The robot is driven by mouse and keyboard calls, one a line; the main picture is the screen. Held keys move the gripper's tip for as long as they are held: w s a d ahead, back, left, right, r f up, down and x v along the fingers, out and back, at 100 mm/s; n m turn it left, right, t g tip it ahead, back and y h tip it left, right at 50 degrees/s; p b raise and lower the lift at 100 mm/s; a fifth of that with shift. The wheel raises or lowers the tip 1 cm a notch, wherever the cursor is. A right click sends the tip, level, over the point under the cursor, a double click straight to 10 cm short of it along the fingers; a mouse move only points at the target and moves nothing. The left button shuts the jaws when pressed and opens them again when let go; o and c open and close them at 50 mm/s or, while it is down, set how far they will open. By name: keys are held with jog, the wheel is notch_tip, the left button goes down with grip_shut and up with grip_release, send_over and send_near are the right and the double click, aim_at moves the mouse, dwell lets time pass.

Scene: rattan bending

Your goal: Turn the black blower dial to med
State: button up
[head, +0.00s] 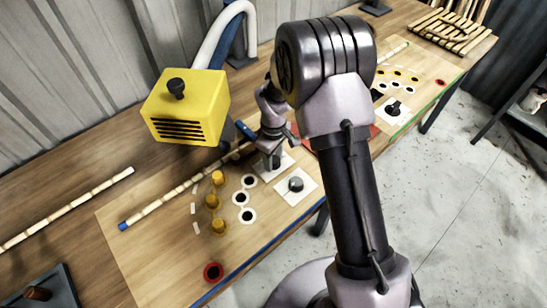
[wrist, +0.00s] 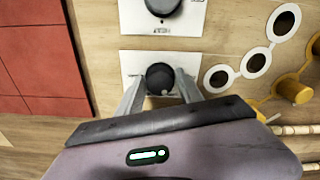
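A black dial (wrist: 160,78) on a white plate (wrist: 130,62) lies between the fingertips of my gripper (wrist: 160,82) in the wrist view. The fingers stand on either side of it with a thin gap, so the gripper looks open around it. In the head view my gripper (head: 274,150) is over this dial, which is mostly hidden. A second dark dial (wrist: 162,5) on its own white plate is beside it; it also shows in the head view (head: 296,184). The plate lettering is too small to read, so I cannot tell the dial's setting.
A yellow vented box (head: 187,112) with a black knob (head: 177,87) and a white hose (head: 215,35) stands left of my gripper. Yellow pegs (head: 217,202) and white-ringed holes (head: 240,198) are close by. A rattan rod (head: 180,190) crosses the board. A third dial (head: 393,108) is farther right.

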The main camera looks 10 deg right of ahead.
grip_shut()
jog(key=m+b, duration=0.1)
jog(key=m, duration=0.4)
jog(key=shift+m, duration=0.4)
jog(key=m+b, duration=0.1)
jog(key=m, duration=0.4)
jog(key=shift+m+b, duration=0.4)
jog(key=shift+o, duration=2.2)
grip_release()
